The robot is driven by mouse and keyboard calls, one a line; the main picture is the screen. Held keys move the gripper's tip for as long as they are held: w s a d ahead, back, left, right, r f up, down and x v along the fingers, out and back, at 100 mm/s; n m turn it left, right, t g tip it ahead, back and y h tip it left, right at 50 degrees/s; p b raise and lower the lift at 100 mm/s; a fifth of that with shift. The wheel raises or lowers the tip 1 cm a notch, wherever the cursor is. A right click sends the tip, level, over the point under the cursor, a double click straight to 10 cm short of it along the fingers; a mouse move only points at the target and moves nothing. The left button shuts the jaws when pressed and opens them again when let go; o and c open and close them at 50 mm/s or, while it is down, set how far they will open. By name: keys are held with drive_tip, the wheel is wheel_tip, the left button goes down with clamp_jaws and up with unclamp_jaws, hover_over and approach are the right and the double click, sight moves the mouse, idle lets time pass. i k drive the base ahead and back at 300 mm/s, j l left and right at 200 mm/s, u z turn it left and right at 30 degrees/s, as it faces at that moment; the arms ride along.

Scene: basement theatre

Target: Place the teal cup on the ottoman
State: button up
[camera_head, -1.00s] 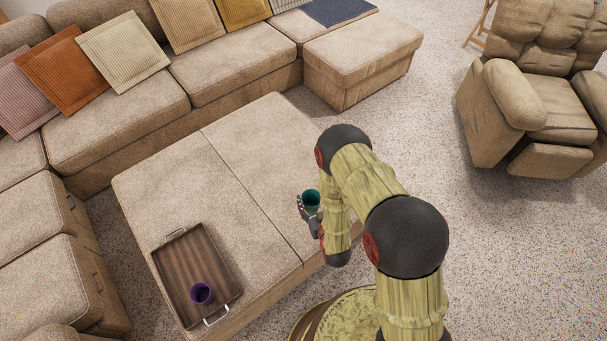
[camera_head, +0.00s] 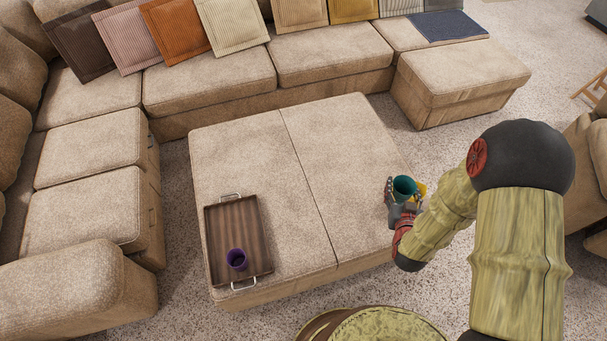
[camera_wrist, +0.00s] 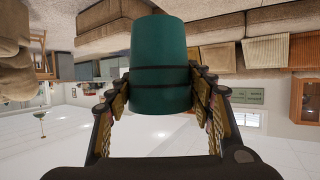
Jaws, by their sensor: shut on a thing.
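The teal cup (camera_head: 404,187) is between the fingers of my gripper (camera_head: 404,200), near the right edge of the ottoman. The ottoman (camera_head: 255,150) is wide, beige and flat, with a seam across its top. In the wrist view my gripper (camera_wrist: 160,95) is shut on the teal cup (camera_wrist: 160,50), with one finger on each side. The head view shows the cup's open rim facing up. I cannot tell its exact height over the ottoman.
A brown wooden tray (camera_head: 222,240) with metal handles lies on the ottoman's left front part, with a purple cup (camera_head: 237,259) in it. The rest of the ottoman top is clear. A beige sofa (camera_head: 205,80) with several pillows runs behind and to the left.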

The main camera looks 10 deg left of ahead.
sight(295, 224)
drive_tip(key=j+u, duration=0.15)
drive_tip(key=u, duration=0.25)
drive_tip(key=j+u, duration=0.2)
drive_tip(key=u, duration=0.2)
drive_tip(key=j+u, duration=0.15)
drive_tip(key=u, duration=0.3)
drive_tip(key=i+j, duration=0.1)
drive_tip(key=j, duration=0.25)
drive_tip(key=i+j, duration=0.1)
drive_tip(key=j, duration=0.2)
drive_tip(key=i+j, duration=0.1)
drive_tip(key=j, duration=0.25)
drive_tip(key=i+j, duration=0.1)
drive_tip(key=j, duration=0.25)
